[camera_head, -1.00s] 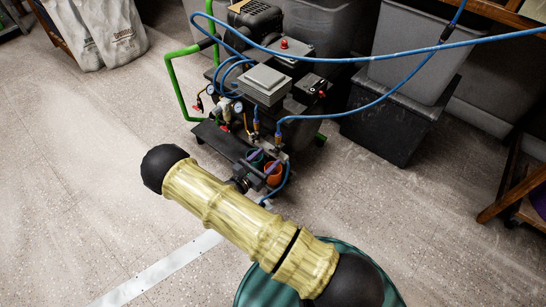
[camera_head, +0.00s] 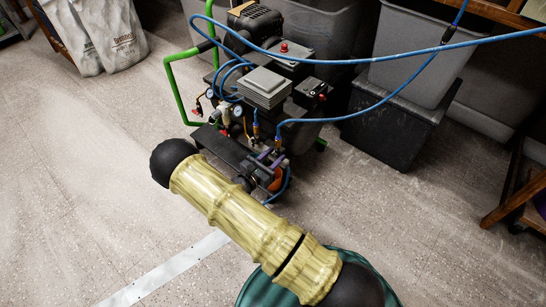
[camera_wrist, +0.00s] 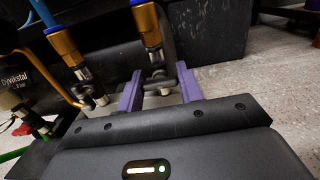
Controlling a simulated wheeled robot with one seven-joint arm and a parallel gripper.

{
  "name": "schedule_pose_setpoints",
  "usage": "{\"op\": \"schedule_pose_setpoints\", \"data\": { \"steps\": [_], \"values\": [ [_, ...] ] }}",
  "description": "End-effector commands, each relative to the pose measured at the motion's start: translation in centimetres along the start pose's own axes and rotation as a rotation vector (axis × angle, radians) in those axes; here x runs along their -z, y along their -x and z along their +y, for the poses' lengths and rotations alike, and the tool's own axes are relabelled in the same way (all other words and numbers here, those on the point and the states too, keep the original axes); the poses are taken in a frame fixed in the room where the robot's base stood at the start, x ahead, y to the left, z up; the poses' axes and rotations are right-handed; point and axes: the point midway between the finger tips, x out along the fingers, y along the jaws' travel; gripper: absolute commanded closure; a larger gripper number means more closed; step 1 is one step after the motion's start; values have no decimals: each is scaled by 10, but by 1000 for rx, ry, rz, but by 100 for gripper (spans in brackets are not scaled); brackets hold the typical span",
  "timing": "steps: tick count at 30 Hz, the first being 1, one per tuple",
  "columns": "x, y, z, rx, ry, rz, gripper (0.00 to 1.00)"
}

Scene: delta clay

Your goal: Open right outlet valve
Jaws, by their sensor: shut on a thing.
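The right outlet valve (camera_wrist: 159,82) sits under the right brass coupling (camera_wrist: 148,27) in the wrist view. My gripper (camera_wrist: 159,88) has its two purple fingers on either side of a dark part of this valve and is shut on it. The exact angle of the valve lever is hard to tell. The left brass coupling (camera_wrist: 64,46) has its own fitting below it, left of my fingers. In the head view my gripper (camera_head: 268,156) is at the compressor's front, just below the right coupling (camera_head: 278,144); my arm's wrist partly hides the valve.
The compressor (camera_head: 265,87) has a green handle (camera_head: 174,92) and gauges at left. A blue hose (camera_head: 375,103) runs from the right coupling up to the right. Grey bins (camera_head: 412,50) stand behind at the right.

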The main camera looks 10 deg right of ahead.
Motion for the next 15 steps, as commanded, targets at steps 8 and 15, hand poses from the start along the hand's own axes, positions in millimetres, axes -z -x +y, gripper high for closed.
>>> {"op": "schedule_pose_setpoints", "data": {
  "steps": [8,15],
  "values": [
    [-5,1,1,-5,119,-1,86],
    [-5,1,1,-5,293,0,86]
  ]
}}
